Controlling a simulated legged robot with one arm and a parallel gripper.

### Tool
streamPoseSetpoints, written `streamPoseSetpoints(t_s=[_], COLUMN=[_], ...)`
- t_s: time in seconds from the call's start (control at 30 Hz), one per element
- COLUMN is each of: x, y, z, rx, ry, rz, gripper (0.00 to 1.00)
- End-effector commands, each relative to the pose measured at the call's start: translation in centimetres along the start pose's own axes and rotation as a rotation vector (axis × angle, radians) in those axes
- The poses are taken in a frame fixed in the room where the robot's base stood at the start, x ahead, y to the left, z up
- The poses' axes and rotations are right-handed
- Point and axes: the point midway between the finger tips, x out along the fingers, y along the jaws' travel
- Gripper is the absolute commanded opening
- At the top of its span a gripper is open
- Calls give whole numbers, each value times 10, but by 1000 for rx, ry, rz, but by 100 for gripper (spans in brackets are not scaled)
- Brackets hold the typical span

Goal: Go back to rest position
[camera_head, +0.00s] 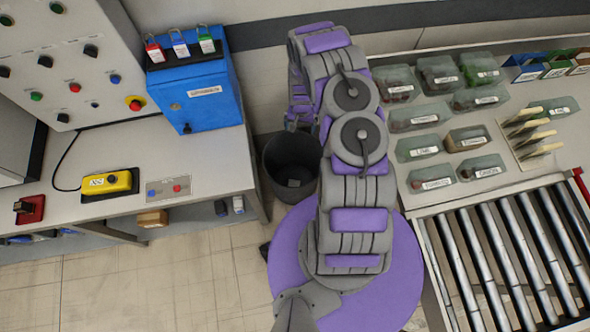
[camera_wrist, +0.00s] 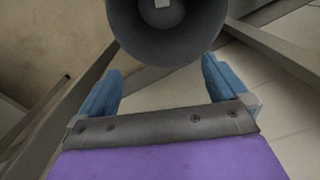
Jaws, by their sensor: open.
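My gripper (camera_wrist: 160,92) shows in the wrist view with its two blue fingers spread wide apart and nothing between them. Beyond the fingertips, at the top of the wrist view, is the dark round bin (camera_wrist: 205,50) with a small pale item (camera_wrist: 162,4) inside. In the head view my purple and grey arm is folded upward in the middle. The black bin (camera_head: 277,180) stands on the floor just left of the arm. The gripper's fingers are mostly hidden in the head view, behind the arm's upper part near the bin.
At left, a bench (camera_head: 180,165) carries a blue lockout box (camera_head: 200,100), a yellow button box (camera_head: 110,184) and a control panel (camera_head: 62,50). At right, a table holds several labelled clear containers (camera_head: 418,148), with a roller conveyor (camera_head: 505,258) in front. Floor at lower left is clear.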

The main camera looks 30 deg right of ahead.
Motion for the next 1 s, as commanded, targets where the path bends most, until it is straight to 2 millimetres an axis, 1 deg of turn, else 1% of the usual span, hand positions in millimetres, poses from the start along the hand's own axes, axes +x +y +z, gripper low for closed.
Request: streamPoseSetpoints(t_s=[0.33, 0.4, 0.47, 0.57, 0.6, 0.67, 0.7, 0.77, 0.8, 0.87, 0.9, 0.97, 1.0], x=[0, -5, -14, -39, -53, -74, -90, -110, -126, -146, -161, -180, -195], y=[0, -1, -1, -2, -2, -3, -4, -4, -5, -7, -8, -8, -8], z=[0, 0, -2, -3, -4, -3, -2, 2, 4, 8, 11, 18, 23], rx=[0, -4, -10, -28, -39, -55, -66, -82, -91, -106, -116, -131, -141], ry=[0, 2, 3, 3, 4, 3, 5, 0, -1, -3, -1, -7, -10], rz=[1, 3, 7, 19, 24, 34, 40, 49, 55, 61, 65, 71, 75], gripper=[100, 100, 100, 100, 100, 100, 100, 100, 100, 100, 100, 100, 100])
